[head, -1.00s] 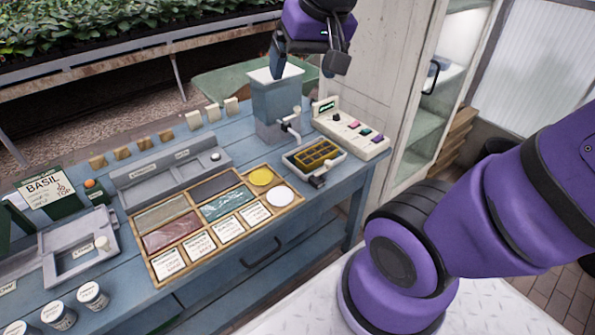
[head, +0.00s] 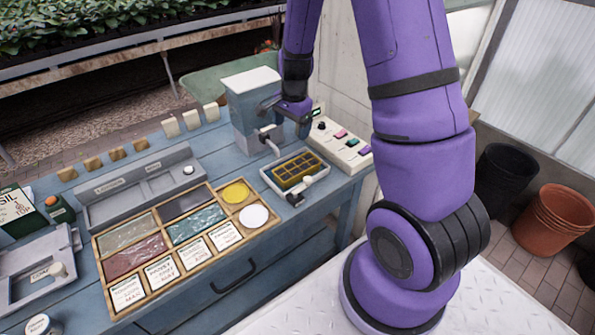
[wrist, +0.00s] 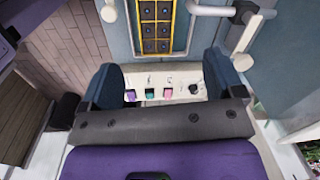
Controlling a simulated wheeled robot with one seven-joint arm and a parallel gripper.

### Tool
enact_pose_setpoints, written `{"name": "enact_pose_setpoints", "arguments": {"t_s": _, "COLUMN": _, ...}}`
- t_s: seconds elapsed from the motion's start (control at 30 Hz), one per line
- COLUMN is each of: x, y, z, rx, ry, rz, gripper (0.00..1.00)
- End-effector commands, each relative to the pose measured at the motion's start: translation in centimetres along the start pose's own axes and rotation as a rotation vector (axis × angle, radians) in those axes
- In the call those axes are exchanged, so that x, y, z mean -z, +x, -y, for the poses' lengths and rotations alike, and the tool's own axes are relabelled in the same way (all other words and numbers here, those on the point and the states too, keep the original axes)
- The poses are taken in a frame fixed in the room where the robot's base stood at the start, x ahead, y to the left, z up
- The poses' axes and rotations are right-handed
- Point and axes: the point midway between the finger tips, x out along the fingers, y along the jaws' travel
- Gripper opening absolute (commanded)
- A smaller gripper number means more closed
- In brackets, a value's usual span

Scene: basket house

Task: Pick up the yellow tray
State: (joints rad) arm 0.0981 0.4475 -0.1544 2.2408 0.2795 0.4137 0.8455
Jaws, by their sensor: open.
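The yellow tray (head: 298,169) is a small rectangular frame with several dark cells. It sits in a pale holder (head: 268,176) near the right end of the blue bench. In the wrist view the yellow tray (wrist: 157,28) shows at the top centre, cut off by the frame edge. My gripper (head: 286,117) is above the back of the bench, behind and above the tray, beside the grey-blue dispenser. In the wrist view its blue fingers (wrist: 163,80) are spread apart with nothing between them; the tray lies beyond them.
The grey-blue dispenser (head: 248,110) with a spout stands close to my gripper. A cream button panel (head: 340,145) lies right of the tray. A wooden sorting tray (head: 185,238) fills the bench to the left. Plant pots (head: 555,215) stand on the floor at right.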

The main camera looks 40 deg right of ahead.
Motion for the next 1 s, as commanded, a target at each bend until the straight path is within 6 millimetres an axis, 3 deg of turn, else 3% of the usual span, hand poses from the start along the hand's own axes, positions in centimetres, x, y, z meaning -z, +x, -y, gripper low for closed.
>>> {"name": "enact_pose_setpoints", "arguments": {"t_s": 0.03, "x": 0.6, "y": 1.9, "z": -0.1, "rx": -0.021, "ry": 0.042, "rz": -0.001, "gripper": 0.87}}
{"name": "enact_pose_setpoints", "arguments": {"t_s": 0.1, "x": 1.2, "y": 3.8, "z": -0.3, "rx": -0.038, "ry": 0.096, "rz": -0.005, "gripper": 0.87}}
{"name": "enact_pose_setpoints", "arguments": {"t_s": 0.23, "x": 2.1, "y": 6.3, "z": -0.7, "rx": -0.061, "ry": 0.165, "rz": -0.015, "gripper": 0.87}}
{"name": "enact_pose_setpoints", "arguments": {"t_s": 0.7, "x": 2.7, "y": 12.2, "z": -1.2, "rx": -0.074, "ry": 0.204, "rz": -0.020, "gripper": 0.87}}
{"name": "enact_pose_setpoints", "arguments": {"t_s": 1.0, "x": 2.7, "y": 14.1, "z": -1.2, "rx": -0.071, "ry": 0.202, "rz": -0.020, "gripper": 0.87}}
